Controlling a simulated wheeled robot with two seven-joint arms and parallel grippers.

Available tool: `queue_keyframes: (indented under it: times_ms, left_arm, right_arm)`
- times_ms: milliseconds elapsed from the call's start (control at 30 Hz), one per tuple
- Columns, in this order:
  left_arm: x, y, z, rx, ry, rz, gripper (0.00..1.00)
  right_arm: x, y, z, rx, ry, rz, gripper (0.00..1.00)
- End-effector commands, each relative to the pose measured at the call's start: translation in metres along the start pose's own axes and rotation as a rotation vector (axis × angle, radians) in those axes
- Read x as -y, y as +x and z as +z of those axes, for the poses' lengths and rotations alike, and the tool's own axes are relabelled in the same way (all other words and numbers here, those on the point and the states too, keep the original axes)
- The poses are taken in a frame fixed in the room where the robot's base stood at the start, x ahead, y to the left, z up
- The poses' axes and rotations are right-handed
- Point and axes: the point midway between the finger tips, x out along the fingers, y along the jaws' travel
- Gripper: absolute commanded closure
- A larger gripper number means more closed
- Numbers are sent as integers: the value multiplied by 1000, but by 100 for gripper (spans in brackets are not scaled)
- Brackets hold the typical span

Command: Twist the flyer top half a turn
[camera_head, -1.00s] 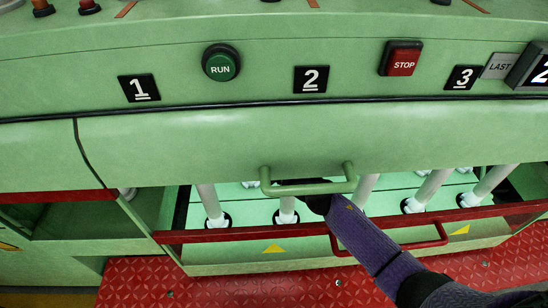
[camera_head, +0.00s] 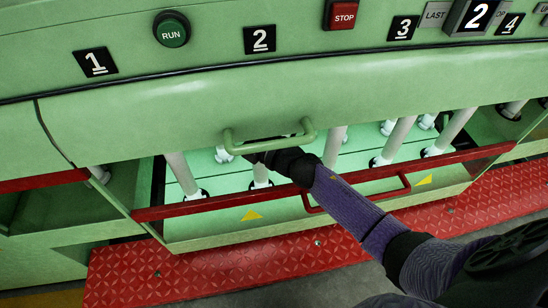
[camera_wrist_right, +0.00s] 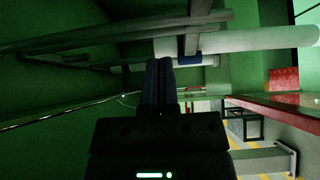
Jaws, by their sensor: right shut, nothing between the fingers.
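Several pale upright tubes (camera_head: 185,174) stand in a row behind the red rail. I cannot pick out the flyer top for sure in the head view. In the right wrist view grey bars (camera_wrist_right: 110,30) run to a dark crosspiece beside a pale tube (camera_wrist_right: 260,41), which may be flyer parts. My right gripper (camera_wrist_right: 160,64) is shut and empty, its fingertips close to a dark blue part (camera_wrist_right: 204,60) below the pale tube; contact is unclear. In the head view my right arm reaches under the green cover, and its fingertips are hidden. My left gripper is out of view.
A green handle (camera_head: 270,147) on the cover (camera_head: 130,130) is right above my right wrist. A red rail (camera_head: 215,202) with a red handle (camera_head: 405,182) runs below. RUN (camera_head: 171,29) and STOP (camera_head: 342,14) buttons are on the panel. Red tread plate (camera_head: 200,265) lies along the floor.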

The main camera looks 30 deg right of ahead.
Motion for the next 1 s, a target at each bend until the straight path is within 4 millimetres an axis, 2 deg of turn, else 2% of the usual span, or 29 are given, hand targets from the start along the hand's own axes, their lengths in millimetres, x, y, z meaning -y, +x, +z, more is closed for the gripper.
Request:
queue_keyframes:
  times_ms: [167, 500, 633, 767, 867, 933, 1000]
  left_arm:
    - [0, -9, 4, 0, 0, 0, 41]
    - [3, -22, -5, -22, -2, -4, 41]
    - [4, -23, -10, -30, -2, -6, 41]
    - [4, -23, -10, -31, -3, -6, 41]
    - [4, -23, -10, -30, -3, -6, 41]
    - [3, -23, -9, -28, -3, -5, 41]
    - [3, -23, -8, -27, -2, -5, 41]
  right_arm:
    - [-3, -24, -4, 0, 1, 0, 100]
    - [-2, -81, -11, 0, 0, 0, 100]
    - [-2, -92, -13, 0, 0, 1, 100]
    - [-1, -94, -13, 3, 1, 1, 100]
    - [-1, -98, -8, 106, 99, -12, 100]
    - [4, -110, 0, 286, 284, -49, 100]
    - [17, -132, 4, 488, 512, -119, 100]
